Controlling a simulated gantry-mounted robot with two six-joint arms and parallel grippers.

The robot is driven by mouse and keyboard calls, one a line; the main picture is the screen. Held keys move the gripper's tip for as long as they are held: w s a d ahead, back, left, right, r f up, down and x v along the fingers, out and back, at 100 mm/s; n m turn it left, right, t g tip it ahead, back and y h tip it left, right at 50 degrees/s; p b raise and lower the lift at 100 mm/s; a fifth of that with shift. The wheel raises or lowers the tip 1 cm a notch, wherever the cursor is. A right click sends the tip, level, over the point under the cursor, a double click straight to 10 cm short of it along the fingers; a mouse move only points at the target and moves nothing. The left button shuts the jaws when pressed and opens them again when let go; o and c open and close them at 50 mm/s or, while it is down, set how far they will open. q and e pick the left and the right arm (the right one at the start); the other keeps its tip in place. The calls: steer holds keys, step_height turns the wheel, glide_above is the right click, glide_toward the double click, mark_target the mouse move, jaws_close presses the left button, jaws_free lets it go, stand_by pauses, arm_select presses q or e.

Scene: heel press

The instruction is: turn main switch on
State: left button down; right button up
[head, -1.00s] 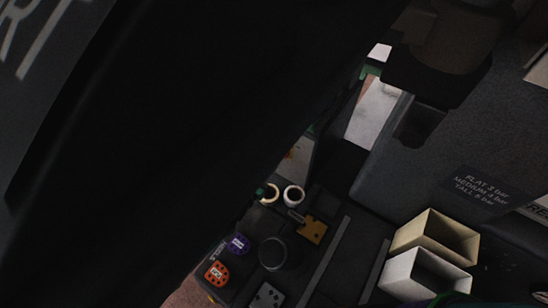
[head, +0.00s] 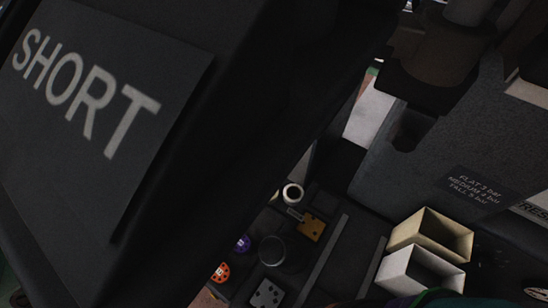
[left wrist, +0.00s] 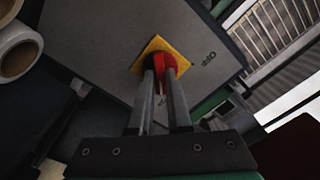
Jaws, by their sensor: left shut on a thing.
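The main switch is a red knob (left wrist: 165,62) on a yellow plate (left wrist: 153,46), mounted on a grey box (left wrist: 110,38) in the left wrist view. The word OFF is printed on the box to the right of the knob. My left gripper (left wrist: 163,80) is shut on the red knob, with one finger on each side of it. The fingers hide part of the knob. Neither the switch nor my left gripper can be made out in the head view. My right gripper is not in view.
A large dark panel marked SHORT (head: 90,80) fills the left of the head view. Two open boxes (head: 430,235) stand at the lower right, below a grey machine face with pressure labels (head: 480,190). White rolls (left wrist: 18,48) lie at the left in the wrist view.

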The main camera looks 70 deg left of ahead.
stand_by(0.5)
arm_select(q)
steer(key=c, duration=0.9)
jaws_free()
steer(key=shift+o, duration=0.2)
steer(key=shift+s+d, duration=0.1)
steer(key=w+d+b+v, duration=0.1)
steer(key=b+v, duration=0.4)
steer(key=v, duration=0.7)
steer(key=shift+s+d+f+b, duration=0.15)
steer(key=shift+d+f+b, duration=0.15)
steer(key=shift+d+f, duration=0.15)
steer(key=shift+s, duration=0.1)
